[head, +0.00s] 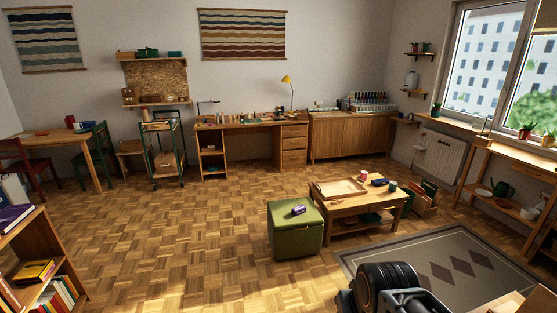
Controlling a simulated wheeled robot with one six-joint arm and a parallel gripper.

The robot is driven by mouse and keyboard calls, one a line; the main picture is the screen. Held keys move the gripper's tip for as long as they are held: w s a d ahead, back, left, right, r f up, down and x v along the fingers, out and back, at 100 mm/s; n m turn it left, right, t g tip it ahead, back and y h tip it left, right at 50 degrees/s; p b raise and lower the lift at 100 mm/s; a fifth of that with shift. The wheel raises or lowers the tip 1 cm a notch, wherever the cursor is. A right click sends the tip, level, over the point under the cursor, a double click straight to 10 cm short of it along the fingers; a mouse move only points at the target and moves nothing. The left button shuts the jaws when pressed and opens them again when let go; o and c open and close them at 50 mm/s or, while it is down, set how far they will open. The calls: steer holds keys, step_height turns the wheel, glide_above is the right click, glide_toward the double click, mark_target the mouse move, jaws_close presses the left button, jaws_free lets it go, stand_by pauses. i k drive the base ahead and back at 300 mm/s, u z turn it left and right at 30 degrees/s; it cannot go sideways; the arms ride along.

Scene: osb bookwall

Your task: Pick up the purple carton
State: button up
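A small purple object with a pale part, which looks like the purple carton (298,210), lies on top of the green storage stool (296,240) in the middle of the room. It is too small to make out its print or exact shape. Dark parts of my arm show at the bottom, right of centre, well in front of the stool and apart from it. My gripper's fingers cannot be made out there.
A low wooden table (345,212) stands right of the stool, with a wooden tray (340,189), a pink item (363,175) and a green mug (392,187). A grey patterned rug (440,262) lies in front. The parquet floor (190,235) left of the stool is clear. A bookshelf (32,250) stands at the left edge.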

mark_target(297, 211)
steer(key=i, duration=3.4)
steer(key=u, duration=1.65)
